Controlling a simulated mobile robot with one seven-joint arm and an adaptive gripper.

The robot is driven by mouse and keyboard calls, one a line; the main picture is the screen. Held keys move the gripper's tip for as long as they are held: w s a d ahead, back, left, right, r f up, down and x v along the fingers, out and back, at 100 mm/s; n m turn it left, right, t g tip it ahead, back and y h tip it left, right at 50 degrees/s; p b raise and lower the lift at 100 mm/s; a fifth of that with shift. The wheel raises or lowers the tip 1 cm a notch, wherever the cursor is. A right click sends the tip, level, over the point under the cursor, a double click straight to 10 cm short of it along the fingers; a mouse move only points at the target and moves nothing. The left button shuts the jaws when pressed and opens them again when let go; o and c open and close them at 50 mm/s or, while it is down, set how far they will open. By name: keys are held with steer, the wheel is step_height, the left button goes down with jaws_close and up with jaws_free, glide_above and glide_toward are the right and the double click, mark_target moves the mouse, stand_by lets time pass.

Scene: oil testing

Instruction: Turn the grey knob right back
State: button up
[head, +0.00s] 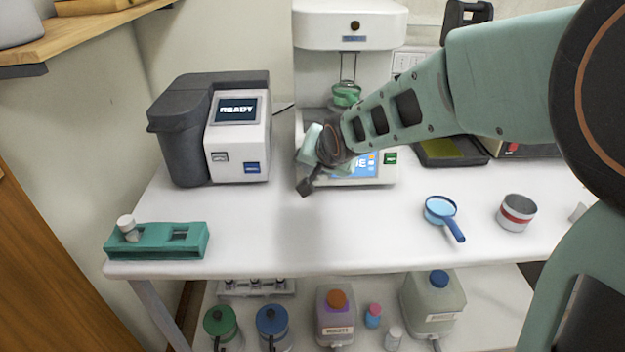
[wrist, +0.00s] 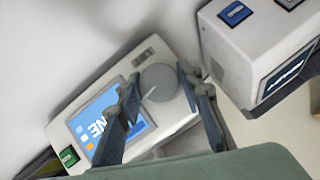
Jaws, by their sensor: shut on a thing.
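The grey knob (wrist: 158,90) shows in the wrist view on the front of a white machine, beside its blue screen (wrist: 108,120). It is round with a pale pointer line. My gripper (wrist: 158,86) has one finger on each side of the knob and is shut on it. In the head view my gripper (head: 306,186) is at the left front of the white machine (head: 350,28), and the knob is hidden behind my wrist and gripper. The machine's screen (head: 366,165) is partly covered by my arm.
A white and dark grey device (head: 238,140) reading READY stands just left of my gripper. A green holder (head: 158,243) sits at the left table edge. The table front centre is clear.

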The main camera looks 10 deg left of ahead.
steer(key=shift+a+f+n+h+b, duration=0.15)
steer(key=shift+n+h+b, duration=0.75)
steer(key=shift+b, duration=2.75)
steer(key=n+h+b, duration=0.1)
steer(key=n+b, duration=0.1)
steer(key=b, duration=0.2)
steer(key=shift+t, duration=0.3)
steer(key=n+t+h+b, duration=0.1)
steer(key=n+h+b, duration=0.2)
steer(key=b, duration=0.1)
steer(key=shift+n, duration=0.3)
steer(key=n+t+h+b, duration=0.1)
steer(key=n+t+b, duration=0.1)
steer(key=n, duration=0.1)
steer(key=shift+h+b, duration=0.35)
steer(key=shift+h, duration=0.05)
steer(key=shift+n, duration=0.3)
steer(key=o, duration=1.2)
steer(key=shift+c, duration=0.2)
